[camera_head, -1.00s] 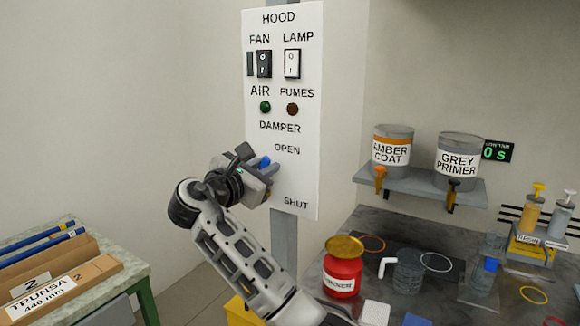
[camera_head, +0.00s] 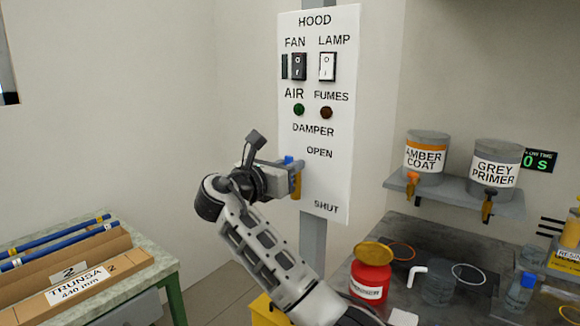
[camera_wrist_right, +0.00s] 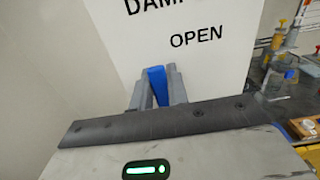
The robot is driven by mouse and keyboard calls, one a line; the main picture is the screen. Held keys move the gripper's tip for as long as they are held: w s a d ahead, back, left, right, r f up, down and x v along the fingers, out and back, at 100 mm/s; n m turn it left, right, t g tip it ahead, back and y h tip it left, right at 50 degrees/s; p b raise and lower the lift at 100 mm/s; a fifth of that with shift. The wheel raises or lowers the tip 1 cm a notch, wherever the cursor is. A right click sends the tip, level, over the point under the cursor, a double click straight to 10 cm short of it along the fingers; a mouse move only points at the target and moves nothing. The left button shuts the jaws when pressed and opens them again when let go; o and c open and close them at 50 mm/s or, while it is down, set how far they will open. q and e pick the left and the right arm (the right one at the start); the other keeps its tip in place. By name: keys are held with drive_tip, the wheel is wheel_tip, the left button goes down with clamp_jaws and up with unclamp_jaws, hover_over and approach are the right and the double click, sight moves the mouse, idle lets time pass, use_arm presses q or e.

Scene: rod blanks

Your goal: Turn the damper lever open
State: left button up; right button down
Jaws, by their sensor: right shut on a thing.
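The white hood panel (camera_head: 336,100) hangs on the wall with DAMPER, OPEN and SHUT labels in its lower half. The blue lever handle (camera_head: 289,159) shows at the panel's left side, left of OPEN and well above SHUT. My right gripper (camera_head: 293,170) is at the panel and shut on the blue handle, hiding much of it. A yellow-orange piece (camera_head: 297,186) shows just below the fingers. In the right wrist view the blue handle (camera_wrist_right: 157,86) stands between the two grey fingers, with OPEN to its right. My left gripper is out of view.
Two paint cans, amber coat (camera_head: 426,155) and grey primer (camera_head: 495,165), stand on a shelf (camera_head: 450,193) right of the panel. A red container (camera_head: 371,275) stands on the dark bench below. A small table with boxes (camera_head: 75,270) is at lower left.

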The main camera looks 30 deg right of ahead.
drive_tip(key=shift+f, duration=0.1)
drive_tip(key=c, duration=1.4)
unclamp_jaws()
drive_tip(key=shift+a, duration=0.1)
drive_tip(key=shift+o, duration=0.2)
use_arm(q)
drive_tip(key=b, duration=0.1)
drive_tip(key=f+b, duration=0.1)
drive_tip(key=b, duration=0.1)
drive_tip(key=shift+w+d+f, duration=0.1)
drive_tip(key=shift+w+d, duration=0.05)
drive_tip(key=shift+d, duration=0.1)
use_arm(e)
drive_tip(key=v, duration=1.6)
